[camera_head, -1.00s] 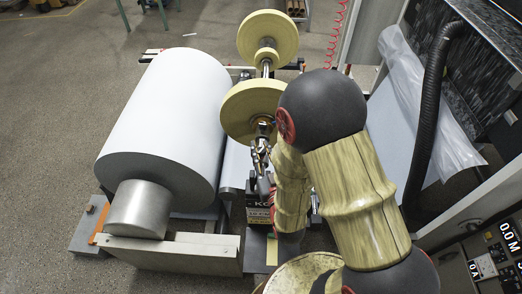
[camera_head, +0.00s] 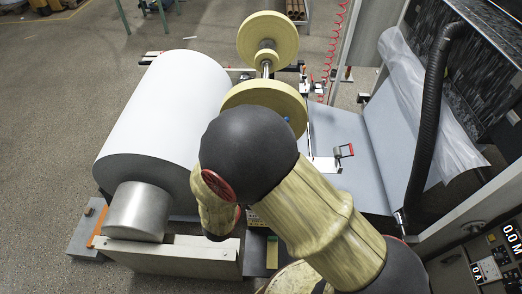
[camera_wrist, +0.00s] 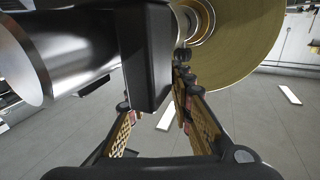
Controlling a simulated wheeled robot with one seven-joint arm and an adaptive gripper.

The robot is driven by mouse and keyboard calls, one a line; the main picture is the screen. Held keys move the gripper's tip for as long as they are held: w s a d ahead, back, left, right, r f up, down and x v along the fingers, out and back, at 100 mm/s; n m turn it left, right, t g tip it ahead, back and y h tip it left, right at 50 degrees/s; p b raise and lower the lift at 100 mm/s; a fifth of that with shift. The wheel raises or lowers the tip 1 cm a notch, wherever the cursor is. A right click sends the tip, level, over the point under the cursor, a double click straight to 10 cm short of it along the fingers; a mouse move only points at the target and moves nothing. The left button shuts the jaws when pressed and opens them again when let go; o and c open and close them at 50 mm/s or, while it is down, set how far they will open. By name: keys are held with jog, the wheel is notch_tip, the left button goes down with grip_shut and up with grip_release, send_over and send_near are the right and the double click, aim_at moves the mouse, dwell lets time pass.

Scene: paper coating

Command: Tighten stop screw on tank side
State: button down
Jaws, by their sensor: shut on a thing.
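In the wrist view, my gripper (camera_wrist: 184,78) reaches up past a black block, its fingers converging beside the shaft of a large yellow disc (camera_wrist: 245,40). The fingers are shut on a small dark part (camera_wrist: 182,55) at that shaft, which appears to be the stop screw. The exact contact is too small and dark to make out. In the head view, my arm's black joint hides the gripper and the screw. The nearer yellow disc (camera_head: 268,96) shows just beyond this joint. The farther disc (camera_head: 267,37) sits on the same shaft.
A large white paper roll (camera_head: 165,115) lies left of my arm. In the wrist view, a shiny metal cylinder (camera_wrist: 70,45) and the black block (camera_wrist: 148,60) crowd the gripper's left.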

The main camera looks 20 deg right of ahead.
jog(key=m+g+h+p, duration=0.1)
jog(key=m+g+h, duration=0.2)
jog(key=g, duration=0.1)
jog(key=shift+w+m+g+p, duration=0.1)
jog(key=shift+m+g+p, duration=0.2)
jog(key=shift+m+g, duration=0.1)
jog(key=m+g+h+p, duration=0.1)
jog(key=m+g, duration=0.1)
jog(key=g, duration=0.1)
jog(key=m+g+h+p, duration=0.1)
jog(key=m+g, duration=0.1)
jog(key=g, duration=0.1)
jog(key=shift+m+g, duration=0.3)
jog(key=shift+g, duration=0.2)
jog(key=c, duration=1.6)
grip_release()
jog(key=shift+a, duration=0.1)
jog(key=shift+o, duration=0.2)
jog(key=a, duration=1.2)
jog(key=shift+s, duration=0.45)
